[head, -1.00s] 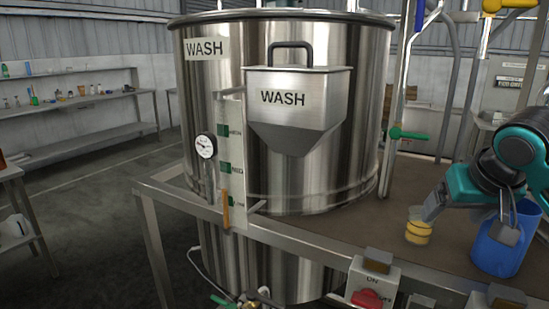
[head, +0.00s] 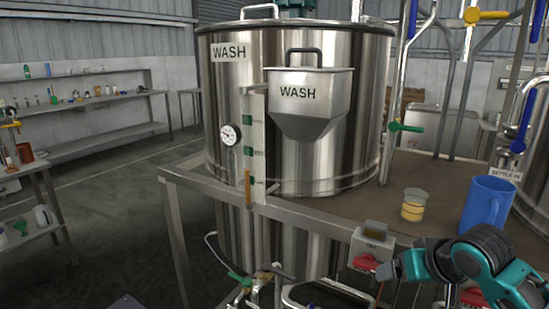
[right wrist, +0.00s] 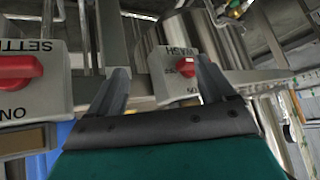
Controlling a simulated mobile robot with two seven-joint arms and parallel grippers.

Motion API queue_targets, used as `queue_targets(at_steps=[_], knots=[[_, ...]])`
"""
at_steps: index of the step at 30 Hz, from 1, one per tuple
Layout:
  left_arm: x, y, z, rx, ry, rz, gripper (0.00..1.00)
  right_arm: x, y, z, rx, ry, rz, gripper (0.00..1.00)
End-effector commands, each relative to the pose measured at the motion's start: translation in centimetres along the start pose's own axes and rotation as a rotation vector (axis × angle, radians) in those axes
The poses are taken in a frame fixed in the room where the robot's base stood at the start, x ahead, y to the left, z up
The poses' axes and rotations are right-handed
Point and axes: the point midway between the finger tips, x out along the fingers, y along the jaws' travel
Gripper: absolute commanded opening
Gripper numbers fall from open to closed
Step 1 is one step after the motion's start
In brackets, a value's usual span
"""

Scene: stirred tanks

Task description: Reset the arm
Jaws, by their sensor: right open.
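My right arm comes in at the lower right of the head view. My right gripper (head: 388,272) is low, in front of the bench edge near the red switch. In the right wrist view its two fingers (right wrist: 164,76) are spread apart with nothing between them, and the WASH switch box (right wrist: 182,72) shows beyond them. A beaker with yellow contents (head: 413,206) stands upright on the bench, apart from the gripper. A blue jug (head: 487,206) stands to its right, behind my arm. My left gripper is not in view.
The steel WASH tank (head: 222,110) with its hopper (head: 312,95) fills the middle. A switch box with a red knob (head: 366,262) is on the bench front. Valves and pipes (head: 260,280) are below. A second red-knob box (right wrist: 20,75) shows in the wrist view. Floor is clear at left.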

Motion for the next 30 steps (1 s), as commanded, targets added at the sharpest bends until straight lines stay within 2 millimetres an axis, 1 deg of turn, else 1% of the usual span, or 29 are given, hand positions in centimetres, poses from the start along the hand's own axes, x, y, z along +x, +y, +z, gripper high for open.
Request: queue_targets(at_steps=[1, 2, 3, 5, 6, 8, 9, 11, 12, 13, 15, 18, 21, 24, 27, 30], knots=[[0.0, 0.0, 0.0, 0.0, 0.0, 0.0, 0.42, 1.8, -0.8, 2.3, -0.005, 0.004, -0.029, 0.83], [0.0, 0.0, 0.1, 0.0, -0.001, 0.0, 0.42, 2.7, -1.3, 3.3, -0.011, 0.017, -0.042, 0.83], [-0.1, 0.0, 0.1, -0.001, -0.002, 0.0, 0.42, 3.8, -1.8, 4.8, -0.019, 0.034, -0.057, 0.83], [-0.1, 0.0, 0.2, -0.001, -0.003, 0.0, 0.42, 5.1, -2.5, 7.1, -0.03, 0.06, -0.076, 0.83], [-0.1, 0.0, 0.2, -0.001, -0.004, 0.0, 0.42, 5.9, -2.9, 8.7, -0.037, 0.078, -0.085, 0.83], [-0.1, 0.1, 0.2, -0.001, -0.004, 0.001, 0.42, 6.8, -3.5, 11.2, -0.049, 0.104, -0.094, 0.83], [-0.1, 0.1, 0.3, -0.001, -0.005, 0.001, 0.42, 7.3, -3.9, 12.9, -0.057, 0.121, -0.098, 0.83], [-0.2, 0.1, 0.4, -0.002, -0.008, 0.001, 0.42, 7.8, -4.3, 15.5, -0.07, 0.146, -0.098, 0.83], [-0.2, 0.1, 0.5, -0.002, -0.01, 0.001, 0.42, 8.0, -4.6, 17.3, -0.079, 0.162, -0.096, 0.83], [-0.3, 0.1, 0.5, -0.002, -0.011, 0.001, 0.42, 8.1, -4.8, 18.6, -0.086, 0.173, -0.093, 0.83], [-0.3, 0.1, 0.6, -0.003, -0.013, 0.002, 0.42, 8.0, -5.2, 21.6, -0.107, 0.199, -0.083, 0.83], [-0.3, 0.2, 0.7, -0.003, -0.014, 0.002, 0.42, 7.4, -5.7, 25.3, -0.137, 0.229, -0.063, 0.83], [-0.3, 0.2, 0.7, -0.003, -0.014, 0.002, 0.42, 6.6, -6.0, 28.0, -0.167, 0.25, -0.045, 0.83], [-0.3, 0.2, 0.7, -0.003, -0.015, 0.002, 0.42, 6.0, -6.2, 29.5, -0.187, 0.265, -0.032, 0.83], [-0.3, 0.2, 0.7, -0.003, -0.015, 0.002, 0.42, 5.7, -6.3, 30.2, -0.197, 0.272, -0.026, 0.83], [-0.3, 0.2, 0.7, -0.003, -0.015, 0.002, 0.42, 5.7, -6.3, 30.2, -0.197, 0.272, -0.026, 0.83]])
